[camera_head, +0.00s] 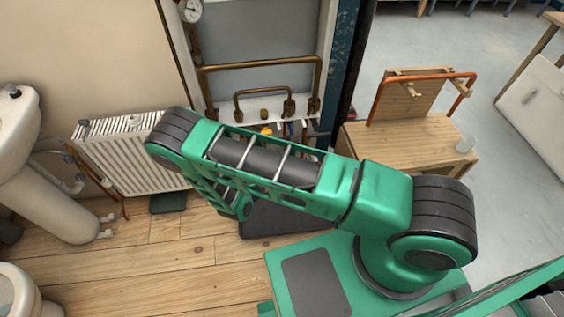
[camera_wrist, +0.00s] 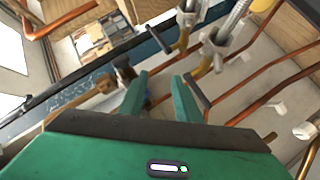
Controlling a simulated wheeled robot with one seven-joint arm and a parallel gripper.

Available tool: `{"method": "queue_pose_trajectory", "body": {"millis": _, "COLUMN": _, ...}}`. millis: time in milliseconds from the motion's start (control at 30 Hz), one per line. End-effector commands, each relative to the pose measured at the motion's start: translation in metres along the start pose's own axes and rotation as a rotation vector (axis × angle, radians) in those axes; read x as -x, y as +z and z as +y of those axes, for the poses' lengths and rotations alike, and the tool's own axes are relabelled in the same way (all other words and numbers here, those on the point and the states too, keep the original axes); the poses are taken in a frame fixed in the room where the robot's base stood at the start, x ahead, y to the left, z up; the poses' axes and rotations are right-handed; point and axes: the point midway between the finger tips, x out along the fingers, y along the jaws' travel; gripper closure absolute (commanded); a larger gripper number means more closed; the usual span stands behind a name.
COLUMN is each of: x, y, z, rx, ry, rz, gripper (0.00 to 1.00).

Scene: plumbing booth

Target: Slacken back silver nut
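Two silver nuts show in the wrist view, each where a grey hose meets a yellow fitting. One nut (camera_wrist: 216,46) is right of centre and the other nut (camera_wrist: 187,17) is at the top. I cannot tell which is the back one. My gripper (camera_wrist: 160,82) is open, its two green fingers apart with nothing clearly held between them. The nuts lie above and to the right of the fingertips in the picture, apart from them. In the head view my arm hides the gripper, and I cannot make out the nuts.
Copper pipes (camera_wrist: 268,88) run close to the right of the fingers. Dark lever handles (camera_wrist: 198,92) stand by the fittings. In the head view are a white radiator (camera_head: 128,160), a pipework panel (camera_head: 262,45) and a wooden bench (camera_head: 405,145). Wooden floor (camera_head: 130,275) is free at left.

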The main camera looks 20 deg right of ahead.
Motion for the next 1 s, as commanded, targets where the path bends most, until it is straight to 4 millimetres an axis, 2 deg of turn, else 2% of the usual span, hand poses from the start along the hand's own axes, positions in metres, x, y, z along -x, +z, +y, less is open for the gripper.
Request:
{"method": "queue_pose_trajectory", "body": {"millis": 33, "x": 0.004, "y": 0.009, "z": -0.016, "rx": 0.026, "ry": -0.012, "rz": 0.047, "gripper": 0.70}}
{"method": "queue_pose_trajectory", "body": {"millis": 200, "x": 0.015, "y": 0.032, "z": -0.058, "rx": 0.079, "ry": -0.058, "rz": 0.197, "gripper": 0.70}}
{"method": "queue_pose_trajectory", "body": {"millis": 400, "x": 0.024, "y": 0.053, "z": -0.089, "rx": 0.121, "ry": -0.106, "rz": 0.316, "gripper": 0.70}}
{"method": "queue_pose_trajectory", "body": {"millis": 667, "x": 0.021, "y": 0.058, "z": -0.099, "rx": 0.132, "ry": -0.123, "rz": 0.354, "gripper": 0.70}}
{"method": "queue_pose_trajectory", "body": {"millis": 1000, "x": -0.030, "y": 0.040, "z": -0.106, "rx": 0.130, "ry": -0.121, "rz": 0.352, "gripper": 0.70}}
